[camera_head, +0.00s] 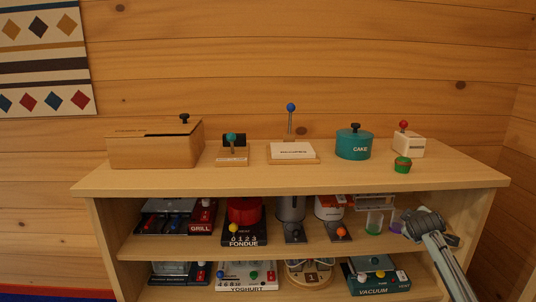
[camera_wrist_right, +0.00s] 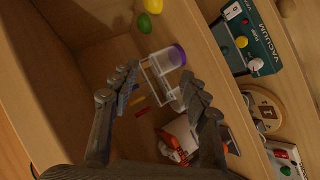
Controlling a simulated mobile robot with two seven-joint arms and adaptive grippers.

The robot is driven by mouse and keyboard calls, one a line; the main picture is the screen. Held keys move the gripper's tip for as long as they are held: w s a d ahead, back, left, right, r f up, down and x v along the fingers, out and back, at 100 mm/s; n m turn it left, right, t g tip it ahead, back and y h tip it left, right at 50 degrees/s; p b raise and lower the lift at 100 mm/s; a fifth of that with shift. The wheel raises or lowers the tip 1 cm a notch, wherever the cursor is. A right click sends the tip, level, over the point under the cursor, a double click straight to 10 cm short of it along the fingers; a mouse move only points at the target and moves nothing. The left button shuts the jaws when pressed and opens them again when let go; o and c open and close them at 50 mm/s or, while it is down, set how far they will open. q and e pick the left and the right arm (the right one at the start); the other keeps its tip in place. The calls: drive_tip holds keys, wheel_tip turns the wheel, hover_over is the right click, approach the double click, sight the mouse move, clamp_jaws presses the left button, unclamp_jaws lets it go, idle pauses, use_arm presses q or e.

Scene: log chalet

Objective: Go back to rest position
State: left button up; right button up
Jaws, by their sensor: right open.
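My right gripper (camera_head: 420,224) is at the right end of the middle shelf (camera_head: 262,252), its arm coming in from the lower right. In the right wrist view its two fingers (camera_wrist_right: 162,82) are apart, with nothing held between them. Beyond the fingertips stands a clear rack with a purple-topped container (camera_wrist_right: 176,57). In the head view the purple item (camera_head: 396,220) is partly hidden by the gripper, beside a green container (camera_head: 375,222). My left gripper is not in view.
GRILL (camera_head: 176,217), FONDUE (camera_head: 244,222), YOGHURT (camera_head: 247,275) and VACUUM (camera_head: 373,276) devices fill the shelves closely. A lemon (camera_wrist_right: 154,6) and lime (camera_wrist_right: 144,23) show in the wrist view.

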drive_tip(key=s+a+f+m+g+y, duration=0.25)
drive_tip(key=s+a+f, duration=0.25)
drive_tip(key=s+f, duration=0.6)
drive_tip(key=s+a+f+m+g+y, duration=0.1)
drive_tip(key=s+a+f+m, duration=0.45)
drive_tip(key=f, duration=0.95)
drive_tip(key=s+a+f+n+g, duration=0.1)
drive_tip(key=s+f, duration=0.4)
drive_tip(key=s, duration=0.5)
drive_tip(key=s+a+f+n+g, duration=0.1)
drive_tip(key=s+f, duration=0.4)
drive_tip(key=s, duration=0.6)
drive_tip(key=s+a+f+n+g+y, duration=0.1)
drive_tip(key=s+a+f+g, duration=0.1)
drive_tip(key=s+f, duration=0.4)
drive_tip(key=s+a, duration=0.1)
drive_tip(key=s, duration=0.4)
drive_tip(key=shift+g, duration=0.35)
